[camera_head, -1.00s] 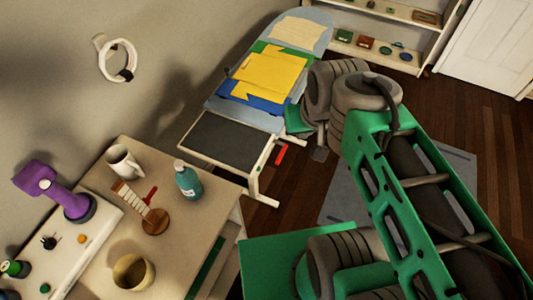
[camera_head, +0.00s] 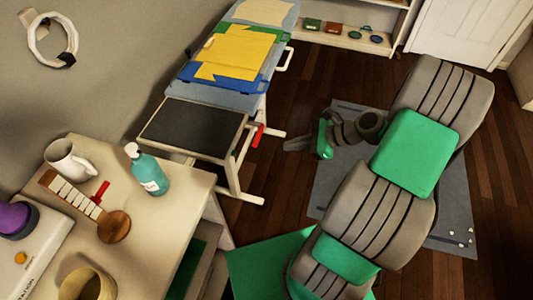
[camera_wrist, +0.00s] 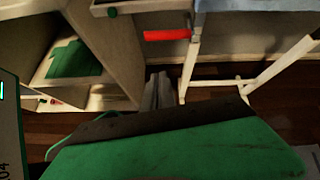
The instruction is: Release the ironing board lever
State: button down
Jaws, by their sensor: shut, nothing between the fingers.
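The ironing board (camera_head: 262,101) stands along the wall with a dark panel at its near end. Its red lever (camera_head: 258,136) hangs under the board beside the white legs. In the wrist view the red lever (camera_wrist: 167,34) lies level at the top middle, next to a white leg. My gripper (camera_head: 296,144) is to the right of the lever in the head view, apart from it. In the wrist view its grey fingers (camera_wrist: 157,92) are together and empty, below the lever in the picture.
A yellow and blue pile of clothes (camera_head: 230,55) lies on the board. A table (camera_head: 182,212) at the near left holds a teal bottle (camera_head: 148,170), a mug and a brush. A grey rug (camera_head: 325,180) lies under my arm. A low shelf (camera_head: 335,40) stands at the back.

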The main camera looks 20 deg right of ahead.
jog(key=shift+s+d+f+m+t+y, duration=0.1)
jog(key=shift+d+f+m+t+y, duration=0.15)
jog(key=shift+m, duration=0.3)
jog(key=shift+d+f+m+t+y, duration=0.15)
jog(key=shift+f+m+t, duration=0.2)
jog(key=shift+m, duration=0.2)
jog(key=x, duration=1)
jog(key=r, duration=0.3)
jog(key=shift+a+r, duration=0.3)
jog(key=shift+r, duration=0.1)
jog(key=shift+a+r+p, duration=0.1)
jog(key=shift+r+p, duration=0.05)
jog(key=shift+p, duration=0.4)
